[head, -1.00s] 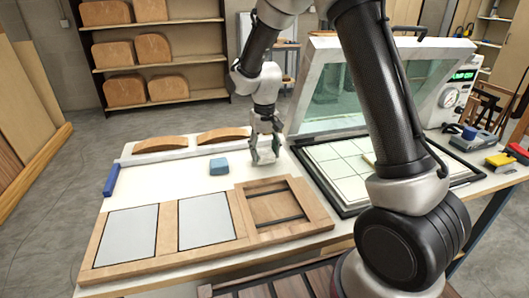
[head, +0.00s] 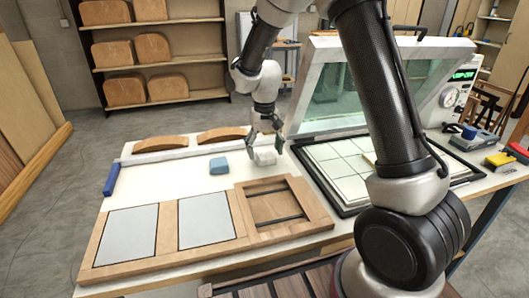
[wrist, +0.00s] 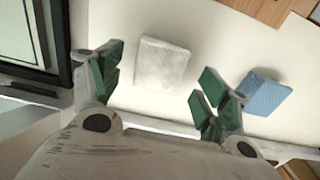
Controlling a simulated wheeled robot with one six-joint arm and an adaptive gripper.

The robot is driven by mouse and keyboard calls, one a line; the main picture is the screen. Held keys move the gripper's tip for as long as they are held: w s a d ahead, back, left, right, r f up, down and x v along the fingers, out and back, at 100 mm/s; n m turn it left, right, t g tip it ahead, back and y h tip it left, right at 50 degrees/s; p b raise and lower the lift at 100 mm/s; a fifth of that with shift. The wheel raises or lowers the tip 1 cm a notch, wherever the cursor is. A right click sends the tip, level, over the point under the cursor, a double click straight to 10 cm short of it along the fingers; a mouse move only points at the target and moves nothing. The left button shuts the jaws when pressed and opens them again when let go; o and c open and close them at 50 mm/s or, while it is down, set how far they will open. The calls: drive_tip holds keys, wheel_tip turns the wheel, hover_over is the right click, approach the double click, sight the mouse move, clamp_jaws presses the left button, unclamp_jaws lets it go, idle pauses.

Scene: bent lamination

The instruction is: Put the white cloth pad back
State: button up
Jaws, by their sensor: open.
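The white cloth pad (head: 265,157) lies on the white table top, to the right of the blue pad (head: 219,166). In the wrist view the white pad (wrist: 163,65) sits flat between and just beyond my two green-tipped fingers. My gripper (head: 265,143) is open, above and close to the white pad, with nothing held in it. In the wrist view my gripper (wrist: 158,86) has its fingers spread wider than the pad. The blue pad (wrist: 265,93) shows beyond the right finger there.
A wooden frame (head: 250,237) with two grey panels and one open, slatted section lies along the front. The hinged press with a tiled bed (head: 330,158) stands to the right. Curved wood pieces (head: 160,143) lie at the back, and a blue-handled tool (head: 111,180) at the left.

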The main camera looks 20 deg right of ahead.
sight(265, 154)
wheel_tip(265, 154, up, 11)
idle(0.3)
drive_tip(key=s+d+r+t, duration=0.1)
drive_tip(key=s+d+r, duration=0.2)
drive_tip(key=s, duration=0.6)
drive_tip(key=s+d+r+t, duration=0.2)
drive_tip(key=s+d+r, duration=0.1)
drive_tip(key=s+d, duration=0.4)
drive_tip(key=s+d+r+t, duration=0.1)
drive_tip(key=s+d+r, duration=0.2)
drive_tip(key=s, duration=1)
drive_tip(key=shift+s+d+r, duration=0.2)
drive_tip(key=shift+d+r, duration=0.2)
drive_tip(key=shift+d, duration=0.5)
